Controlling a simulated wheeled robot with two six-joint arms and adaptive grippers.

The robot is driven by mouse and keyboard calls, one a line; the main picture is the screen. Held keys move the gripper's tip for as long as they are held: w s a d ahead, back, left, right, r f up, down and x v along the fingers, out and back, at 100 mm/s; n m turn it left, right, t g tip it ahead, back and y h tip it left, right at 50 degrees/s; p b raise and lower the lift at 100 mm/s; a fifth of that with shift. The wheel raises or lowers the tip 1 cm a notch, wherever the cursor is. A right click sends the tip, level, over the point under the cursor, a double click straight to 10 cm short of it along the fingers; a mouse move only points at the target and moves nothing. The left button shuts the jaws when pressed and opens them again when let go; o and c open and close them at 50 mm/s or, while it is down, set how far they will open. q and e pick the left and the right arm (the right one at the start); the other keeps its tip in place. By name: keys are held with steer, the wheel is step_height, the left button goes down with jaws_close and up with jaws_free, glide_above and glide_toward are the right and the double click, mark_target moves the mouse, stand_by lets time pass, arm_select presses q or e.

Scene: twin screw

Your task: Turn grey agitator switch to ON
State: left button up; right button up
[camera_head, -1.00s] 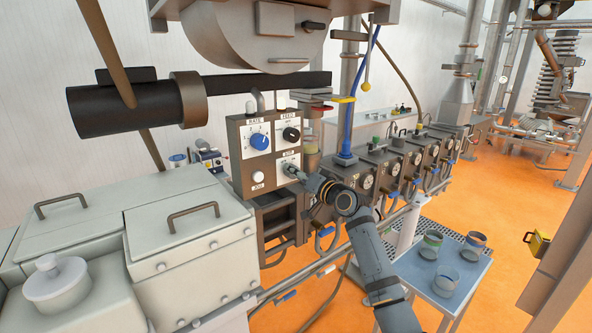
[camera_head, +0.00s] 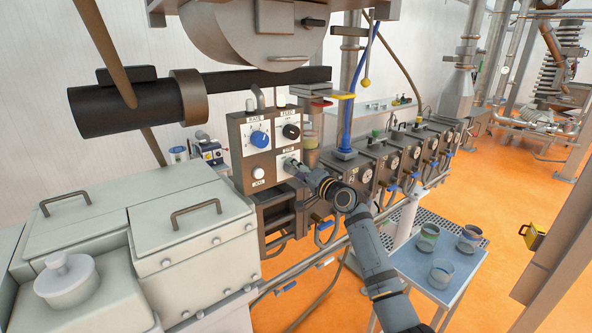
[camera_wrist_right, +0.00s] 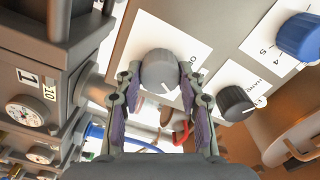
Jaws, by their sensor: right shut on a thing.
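The grey agitator switch (camera_wrist_right: 160,70) is a round knob on a white label plate, seen in the right wrist view. A white pointer line runs down its lower edge, and part of a letter marking shows to its right. My right gripper (camera_wrist_right: 160,82) has a finger on each side of the knob and is shut on it. My left gripper is in neither view.
The panel also has a blue knob (camera_head: 260,139), a black knob (camera_head: 291,131) and a white button (camera_head: 258,173). The black knob (camera_wrist_right: 236,102) sits close to the right finger in the wrist view. A blue table (camera_head: 410,264) with several cups stands at the lower right.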

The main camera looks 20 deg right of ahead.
steer(key=o, duration=1.2)
steer(key=v, duration=1.2)
